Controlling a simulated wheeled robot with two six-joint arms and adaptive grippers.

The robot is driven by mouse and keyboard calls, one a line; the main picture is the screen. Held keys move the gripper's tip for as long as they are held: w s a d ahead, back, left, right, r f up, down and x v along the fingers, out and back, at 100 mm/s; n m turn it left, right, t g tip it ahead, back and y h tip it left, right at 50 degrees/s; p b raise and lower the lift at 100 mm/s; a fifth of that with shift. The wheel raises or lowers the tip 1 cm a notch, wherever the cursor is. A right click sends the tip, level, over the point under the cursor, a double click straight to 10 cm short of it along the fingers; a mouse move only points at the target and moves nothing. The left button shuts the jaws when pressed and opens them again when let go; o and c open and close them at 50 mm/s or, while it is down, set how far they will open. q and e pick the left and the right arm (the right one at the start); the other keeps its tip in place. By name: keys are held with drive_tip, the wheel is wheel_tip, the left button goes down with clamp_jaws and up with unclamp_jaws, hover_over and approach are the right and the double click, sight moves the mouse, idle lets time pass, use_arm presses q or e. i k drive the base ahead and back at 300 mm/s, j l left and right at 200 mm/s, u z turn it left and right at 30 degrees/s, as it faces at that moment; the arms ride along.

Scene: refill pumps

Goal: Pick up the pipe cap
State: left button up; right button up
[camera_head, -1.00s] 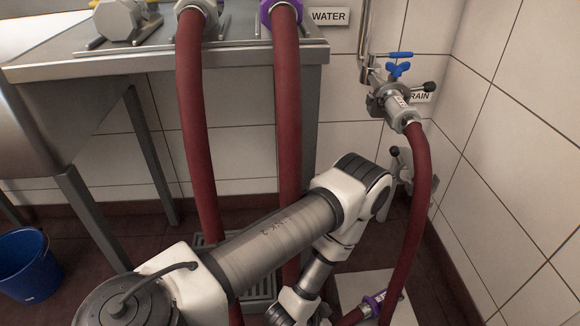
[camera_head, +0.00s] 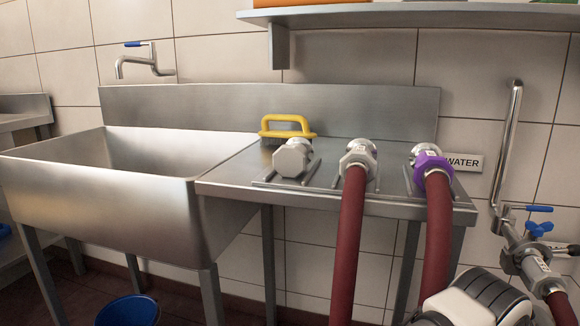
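A light grey hexagonal pipe cap (camera_head: 292,158) sits at the left of the metal counter (camera_head: 232,187), on a small rail rack. To its right is a red hose with a grey hexagonal coupling (camera_head: 358,158), then a red hose with a purple coupling (camera_head: 432,166). Both hoses hang over the counter's front edge. Neither gripper is in view. Only a white and black link of my arm shows at the lower right, in front of the purple-coupled hose.
A yellow-handled tool (camera_head: 287,127) stands behind the cap. A deep steel sink (camera_head: 110,200) adjoins the counter on the left. A shelf (camera_head: 420,16) overhangs the back. A valve with blue handles (camera_head: 538,228) is at the right. A blue bucket (camera_head: 128,311) is below.

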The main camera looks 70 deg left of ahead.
sight(290, 161)
drive_tip(key=k+u, duration=0.1)
drive_tip(key=u, duration=0.3)
drive_tip(key=k+j+u, duration=0.1)
drive_tip(key=u, duration=0.3)
drive_tip(key=j+u, duration=0.15)
drive_tip(key=u, duration=0.2)
drive_tip(key=k+j+u, duration=0.1)
drive_tip(key=u, duration=0.3)
